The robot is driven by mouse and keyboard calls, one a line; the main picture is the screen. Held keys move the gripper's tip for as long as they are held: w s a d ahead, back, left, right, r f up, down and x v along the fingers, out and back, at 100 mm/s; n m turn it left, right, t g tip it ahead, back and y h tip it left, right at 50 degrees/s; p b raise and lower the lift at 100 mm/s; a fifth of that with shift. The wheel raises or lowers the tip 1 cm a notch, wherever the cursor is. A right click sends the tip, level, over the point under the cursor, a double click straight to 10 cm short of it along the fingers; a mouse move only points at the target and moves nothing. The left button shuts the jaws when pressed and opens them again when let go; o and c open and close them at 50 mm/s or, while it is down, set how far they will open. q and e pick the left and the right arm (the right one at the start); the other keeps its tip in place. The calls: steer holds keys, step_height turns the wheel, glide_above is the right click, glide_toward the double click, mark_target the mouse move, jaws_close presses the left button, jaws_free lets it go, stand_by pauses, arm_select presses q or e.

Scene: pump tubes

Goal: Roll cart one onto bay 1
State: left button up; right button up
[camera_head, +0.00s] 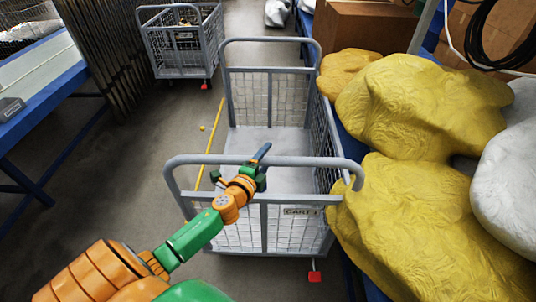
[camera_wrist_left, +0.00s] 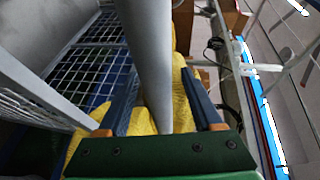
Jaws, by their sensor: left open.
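Cart one, a grey wire-mesh cart (camera_head: 262,215) with a "CART 1" label (camera_head: 300,211), stands in the middle of the head view, and its visible floor is bare. Its near push handle (camera_head: 305,161) is a curved grey bar. My left gripper (camera_head: 261,160) is at this handle. In the left wrist view the handle bar (camera_wrist_left: 150,60) runs between the two spread fingers of the open gripper (camera_wrist_left: 163,108); contact cannot be told. A yellow floor line (camera_head: 211,140) lies along the cart's left side; I cannot tell whether it marks bay 1. My right gripper is not in view.
Large yellow sacks (camera_head: 420,105) and a white sack (camera_head: 508,180) crowd the cart's right side. A second mesh cart (camera_head: 183,42) stands at the back left. A blue-edged table (camera_head: 40,118) is at the left. Bare floor (camera_head: 130,190) lies left of cart one.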

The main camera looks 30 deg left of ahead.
arm_select(q)
steer(key=shift+x, duration=1.15)
steer(key=shift+s+f, duration=0.1)
steer(key=shift+s, duration=0.05)
steer(key=shift+c, duration=0.3)
jaws_close()
